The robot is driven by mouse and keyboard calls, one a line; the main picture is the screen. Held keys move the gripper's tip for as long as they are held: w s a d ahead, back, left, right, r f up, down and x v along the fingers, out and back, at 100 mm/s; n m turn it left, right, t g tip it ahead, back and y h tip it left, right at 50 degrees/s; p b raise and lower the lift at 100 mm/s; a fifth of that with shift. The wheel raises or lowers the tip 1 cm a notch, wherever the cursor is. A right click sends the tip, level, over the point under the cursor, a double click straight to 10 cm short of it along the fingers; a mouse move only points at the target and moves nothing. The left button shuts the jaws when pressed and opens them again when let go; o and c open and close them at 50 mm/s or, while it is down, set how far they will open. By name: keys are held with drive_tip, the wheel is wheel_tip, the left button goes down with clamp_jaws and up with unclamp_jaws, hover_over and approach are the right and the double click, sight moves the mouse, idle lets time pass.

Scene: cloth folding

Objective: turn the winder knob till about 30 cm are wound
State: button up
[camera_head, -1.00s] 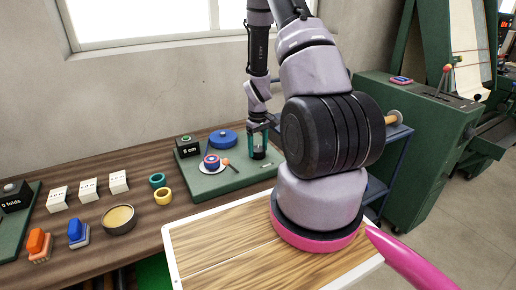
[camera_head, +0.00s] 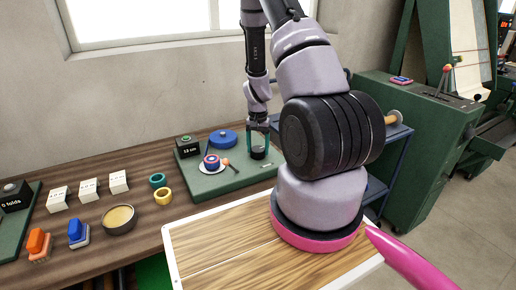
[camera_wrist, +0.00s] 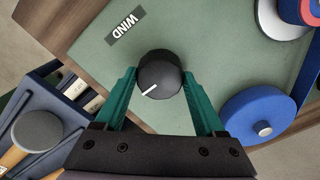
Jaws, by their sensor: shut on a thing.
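The black winder knob (camera_head: 258,153) stands on the green winder board (camera_head: 205,186). In the wrist view the knob (camera_wrist: 160,72) has a white pointer line aimed to the lower left. My gripper (camera_wrist: 159,80) has its two green fingers on either side of the knob and is shut on it. In the head view my gripper (camera_head: 258,146) is over the knob from above. A black counter box (camera_head: 187,147) at the board's back left seems to read 13 cm, in small print. A red and blue spool (camera_head: 212,160) sits on a white disc beside the knob.
A blue round disc (camera_head: 222,139) lies behind the spool. A "WIND" label (camera_wrist: 124,26) is by the knob. Yellow and teal rings (camera_head: 162,196), a bowl (camera_head: 119,219) and white blocks (camera_head: 88,190) stand left. A blue cart (camera_wrist: 45,90) adjoins the table.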

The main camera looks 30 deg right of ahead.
sight(258, 149)
drive_tip(key=m, duration=1.2)
idle(0.6)
drive_tip(key=o, duration=1.3)
drive_tip(key=shift+o, duration=0.2)
wheel_tip(258, 149, up, 11)
drive_tip(key=shift+f, duration=0.1)
